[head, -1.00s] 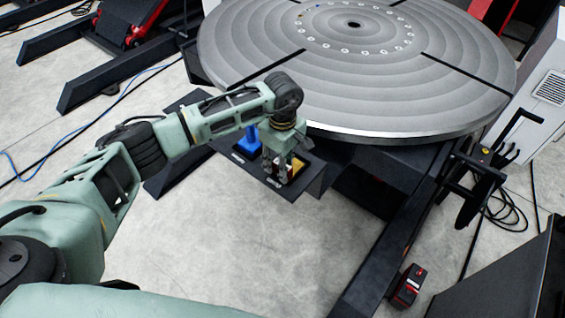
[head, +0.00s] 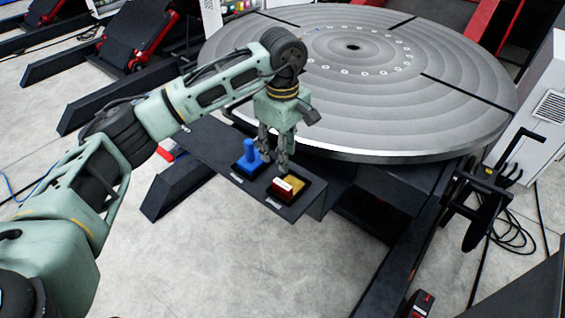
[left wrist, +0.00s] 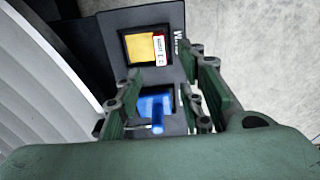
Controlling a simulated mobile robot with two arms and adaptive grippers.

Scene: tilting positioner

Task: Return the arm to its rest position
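My left gripper (head: 274,160) hangs above a dark shelf beside the big turntable, fingers pointing down. In the left wrist view the two fingers of my left gripper (left wrist: 168,88) stand apart with nothing between their tips. A blue object with an upright handle (head: 248,155) sits in a black square tray on the shelf; it also shows in the left wrist view (left wrist: 157,108). A yellow block with a red and white part (head: 289,187) sits in a second black tray; it also shows in the left wrist view (left wrist: 143,48). My right gripper is out of view.
The dark shelf (head: 200,153) juts out below the round grey turntable (head: 400,135), whose rim is close behind my left gripper. A black pedal-like stand (head: 480,205) with cables is at the right. The concrete floor (head: 230,260) in front is clear.

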